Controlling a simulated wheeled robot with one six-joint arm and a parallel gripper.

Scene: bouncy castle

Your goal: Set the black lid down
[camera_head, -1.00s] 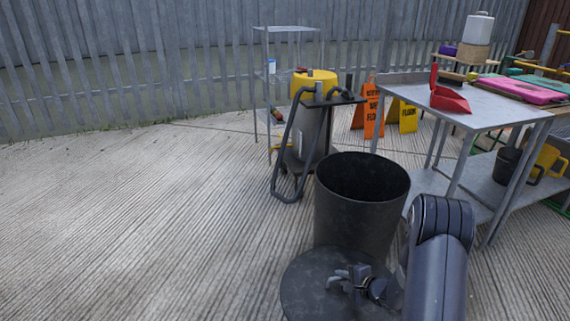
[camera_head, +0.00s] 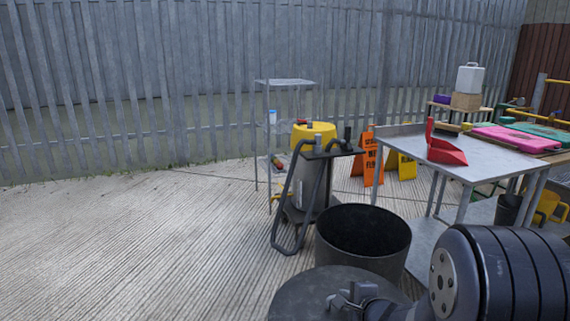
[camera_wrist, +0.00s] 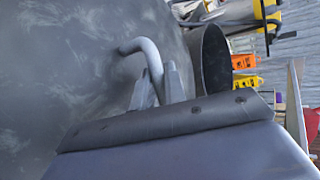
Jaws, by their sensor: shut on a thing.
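The black lid (camera_head: 310,293) is a round, dark, scuffed disc at the bottom of the head view, in front of the open black bin (camera_head: 372,264). My gripper (camera_head: 354,296) is shut on the lid's handle, with the arm coming in from the right. In the wrist view the lid (camera_wrist: 70,75) fills the left side. Its curved grey handle (camera_wrist: 150,58) sits at my gripper's fingers (camera_wrist: 160,88). The bin's open rim (camera_wrist: 212,60) shows just beyond the lid. The lid's underside is hidden, and I cannot tell whether it touches anything.
A yellow-topped vacuum (camera_head: 313,150) stands behind the bin. A metal table (camera_head: 470,165) with a red dustpan (camera_head: 446,152) is at right. Orange (camera_head: 372,160) and yellow (camera_head: 403,166) floor signs and a wire shelf (camera_head: 285,82) stand farther back. The concrete at left (camera_head: 130,240) is clear.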

